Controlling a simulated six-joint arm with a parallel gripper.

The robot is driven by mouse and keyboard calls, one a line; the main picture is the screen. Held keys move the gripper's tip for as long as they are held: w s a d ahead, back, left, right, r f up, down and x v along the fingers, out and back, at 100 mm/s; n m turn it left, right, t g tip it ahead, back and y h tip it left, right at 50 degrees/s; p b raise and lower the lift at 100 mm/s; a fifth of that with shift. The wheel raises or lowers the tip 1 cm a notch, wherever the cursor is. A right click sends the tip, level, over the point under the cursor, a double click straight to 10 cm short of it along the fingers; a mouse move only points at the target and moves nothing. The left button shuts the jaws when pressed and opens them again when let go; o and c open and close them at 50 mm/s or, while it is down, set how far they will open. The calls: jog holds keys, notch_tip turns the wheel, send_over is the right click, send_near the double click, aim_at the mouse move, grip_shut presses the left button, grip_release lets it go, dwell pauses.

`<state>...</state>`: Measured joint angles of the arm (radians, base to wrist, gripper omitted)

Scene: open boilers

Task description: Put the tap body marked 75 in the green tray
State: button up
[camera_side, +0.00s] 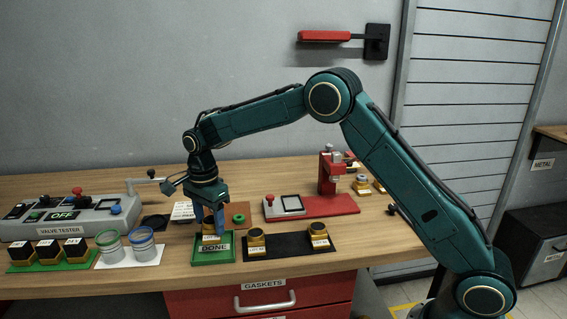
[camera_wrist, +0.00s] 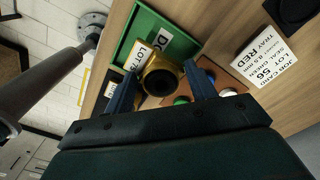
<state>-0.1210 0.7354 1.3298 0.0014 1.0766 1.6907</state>
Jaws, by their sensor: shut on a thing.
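The green tray (camera_side: 215,260), labelled DONE, lies near the bench's front edge, left of a black mat. It also shows in the wrist view (camera_wrist: 128,38). My gripper (camera_side: 211,234) points down over the back of the tray. It is shut on a brass tap body (camera_wrist: 160,80) with a dark round opening. The tap body's white label beside my left finger appears to read LOT 75. In the side view my fingers partly hide this tap body (camera_side: 211,239). I cannot tell whether it touches the tray floor.
Two labelled brass tap bodies (camera_side: 256,241) (camera_side: 319,237) stand on the black mat (camera_side: 288,246) to the right. A brown board with coloured rings (camera_side: 238,218) lies behind the tray. Jars (camera_side: 141,244) and the valve tester (camera_side: 62,222) stand left. A red press (camera_side: 329,180) stands behind right.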

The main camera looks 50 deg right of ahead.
aim_at(211, 230)
jog(key=shift+f, duration=1.8)
jog(key=shift+f, duration=0.1)
jog(key=o, duration=1.2)
jog(key=shift+o, duration=0.2)
notch_tip(211, 230, up, 12)
